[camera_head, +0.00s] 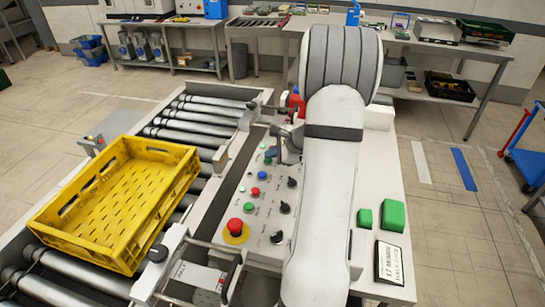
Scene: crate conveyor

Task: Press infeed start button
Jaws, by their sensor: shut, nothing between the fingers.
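The control panel (262,212) slopes beside the roller conveyor, under my arm. It has an upper green button (267,160), a blue button (262,174), a red button (255,191) and a lower green button (249,208). Their labels are too small to read, so I cannot tell which one is infeed start. My gripper (275,133) is shut and empty at the panel's far end, above the upper green button in the picture. My arm partly hides it, and I cannot tell whether it touches the panel.
A red mushroom button (235,227) on a yellow base sits at the panel's near end. Black knobs (284,207) line its right side. A yellow crate (125,205) rests on the conveyor rollers (195,120). Green blocks (392,215) and a sign (389,263) lie on the right-hand surface.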

